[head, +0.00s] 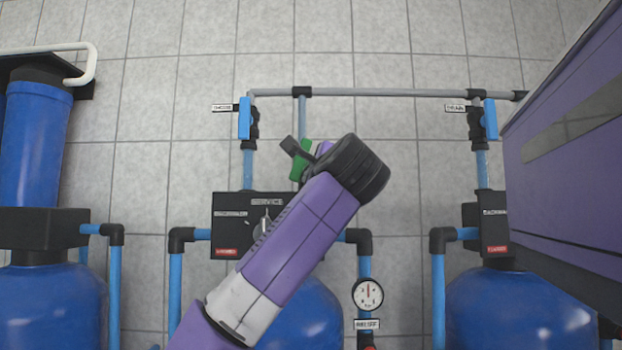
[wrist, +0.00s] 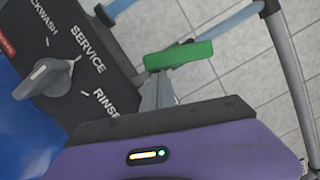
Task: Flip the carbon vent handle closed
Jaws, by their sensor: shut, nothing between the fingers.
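The green vent handle (head: 299,168) shows in the head view above the middle control box, partly hidden by my gripper (head: 291,147). It stands roughly along the pipe, its top leaning right. In the wrist view the handle (wrist: 179,55) is a green bar lying across the picture just beyond the fingertips. My gripper (wrist: 157,82) is shut with nothing in it, its grey fingers close beside the handle's lower end. I cannot tell whether they touch it. The valve body behind is mostly hidden.
The middle control box (head: 231,226) has a grey selector knob (wrist: 47,78) left of my fingers. Blue-handled valves (head: 244,118) (head: 490,119) flank the pipework. A grey pipe (head: 390,92) runs overhead. A gauge (head: 368,294) sits below right. Tiled wall lies behind.

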